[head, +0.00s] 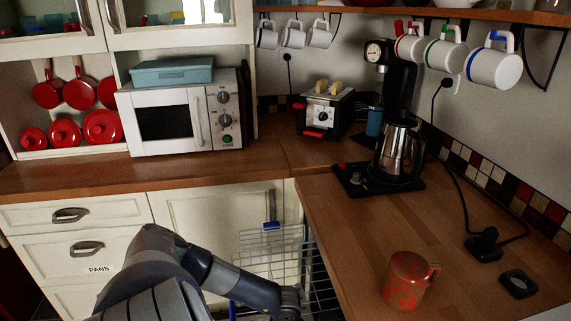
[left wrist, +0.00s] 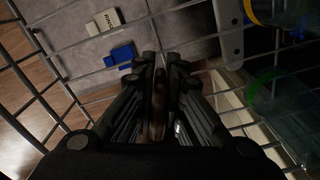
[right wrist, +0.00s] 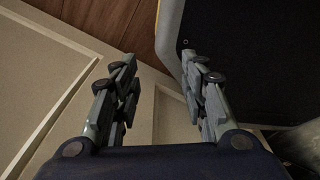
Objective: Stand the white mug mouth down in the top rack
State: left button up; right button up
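Several white mugs hang under the wall shelf in the head view: a plain group at the back (head: 293,34) and others with coloured handles at the right, one with a blue handle (head: 494,68). I cannot tell which is the task's mug. The wire rack (head: 270,247) shows below the counter, partly hidden by my left arm. In the left wrist view, my left gripper (left wrist: 167,62) is over rack wires (left wrist: 70,48), its fingers close together; a dim brownish strip shows between them. My right gripper (right wrist: 162,75) is open and empty, facing cream panels and a dark surface.
A speckled red mug (head: 403,282) stands on the wooden counter (head: 345,225), near a coffee maker (head: 395,150), a plug and a black coaster (head: 518,284). Clear glass-like items (left wrist: 285,105) sit at the right in the left wrist view. A microwave (head: 180,115) stands at the back.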

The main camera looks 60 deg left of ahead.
pick_arm(q)
jog(key=shift+o, duration=1.1)
pick_arm(e)
jog(key=shift+s, duration=0.35)
pick_arm(q)
jog(key=shift+r, duration=0.35)
notch_tip(320, 180, up, 12)
jog(key=shift+f, duration=0.25)
pick_arm(e)
jog(key=shift+w, duration=0.25)
